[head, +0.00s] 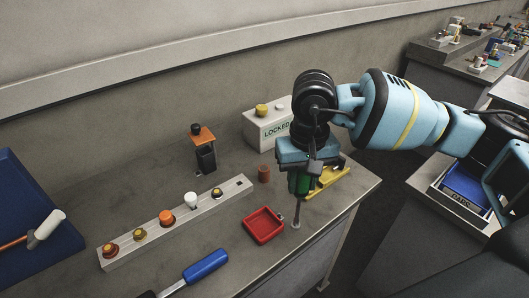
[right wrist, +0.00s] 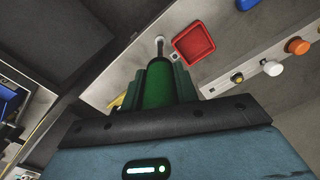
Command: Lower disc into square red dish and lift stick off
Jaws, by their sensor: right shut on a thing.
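My right gripper (head: 303,178) is shut on the green handle (head: 302,184) of a stick and holds it pointing down. The stick's thin grey shaft ends in a small grey disc (head: 296,226), just right of the square red dish (head: 263,226). The dish lies on the grey bench and looks empty. In the right wrist view, the gripper (right wrist: 160,85) grips the green handle, and the shaft tip (right wrist: 160,40) shows left of the red dish (right wrist: 194,42). The exact gap between disc and bench cannot be told. My left gripper is not in view.
A pale strip with several knobs (head: 178,222) lies left of the dish. A blue-handled tool (head: 205,265) is in front. A brown cylinder (head: 264,174), a yellow piece (head: 328,181) and a box marked LOCKED (head: 262,134) stand behind. The bench's right edge is close to the disc.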

